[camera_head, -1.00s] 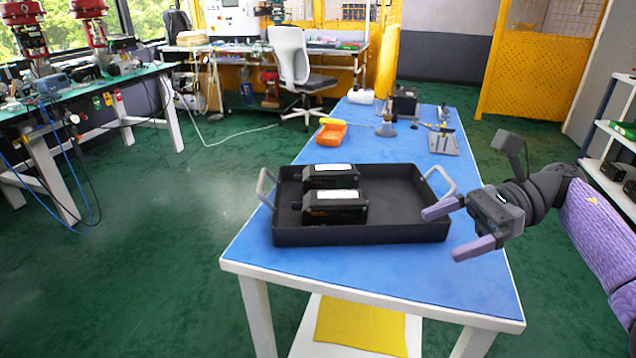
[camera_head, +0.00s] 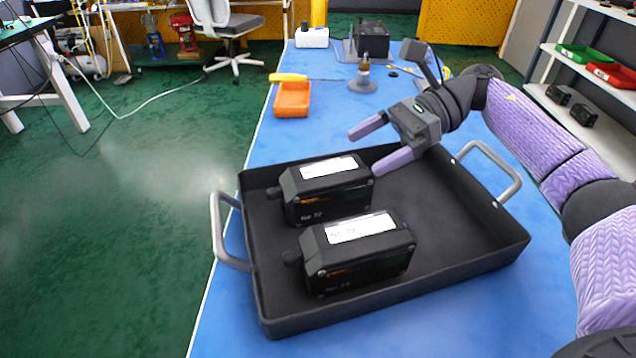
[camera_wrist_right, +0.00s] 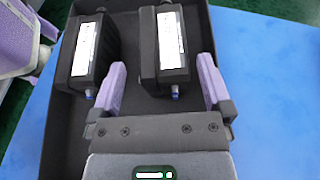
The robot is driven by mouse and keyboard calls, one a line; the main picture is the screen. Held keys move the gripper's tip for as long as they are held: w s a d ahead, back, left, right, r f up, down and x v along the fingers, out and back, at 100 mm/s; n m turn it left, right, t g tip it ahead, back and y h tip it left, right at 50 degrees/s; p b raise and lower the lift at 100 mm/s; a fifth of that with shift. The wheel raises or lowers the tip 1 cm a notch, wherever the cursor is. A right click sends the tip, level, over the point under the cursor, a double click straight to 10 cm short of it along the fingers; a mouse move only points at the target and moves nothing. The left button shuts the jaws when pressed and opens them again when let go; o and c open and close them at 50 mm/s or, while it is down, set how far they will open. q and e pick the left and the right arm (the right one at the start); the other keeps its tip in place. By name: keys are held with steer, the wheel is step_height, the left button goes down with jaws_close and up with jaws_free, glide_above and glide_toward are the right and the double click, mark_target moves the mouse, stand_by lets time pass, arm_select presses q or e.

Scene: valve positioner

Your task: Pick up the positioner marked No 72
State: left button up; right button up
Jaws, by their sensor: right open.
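The positioner marked No 72 (camera_head: 327,190) is a black box with a white label on top. It lies in the far left part of the dark tray (camera_head: 460,274). A second, similar positioner (camera_head: 358,255) lies nearer to me; its number is hard to read. My right gripper (camera_head: 365,152) is open and empty above the tray, at the right end of No 72. In the right wrist view the open fingers (camera_wrist_right: 162,66) straddle the near end of the right-hand box, No 72 (camera_wrist_right: 172,45). The other box (camera_wrist_right: 88,50) is outside the left finger.
The tray has raised walls and two metal handles, one at the left (camera_head: 226,232). Its right half is empty. An orange bin (camera_head: 292,100) and a small stand (camera_head: 363,78) are farther back on the blue table. Shelves (camera_head: 580,90) stand at the right.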

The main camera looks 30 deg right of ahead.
mark_target(329, 170)
steer(key=b+x, duration=0.1)
steer(key=x, duration=0.4)
steer(key=shift+w+f+b, duration=0.1)
steer(key=shift+f+b, duration=0.15)
steer(key=shift+b, duration=0.05)
steer(key=shift+a, duration=0.2)
steer(key=c, duration=1.1)
jaws_close()
steer(key=shift+r, duration=0.1)
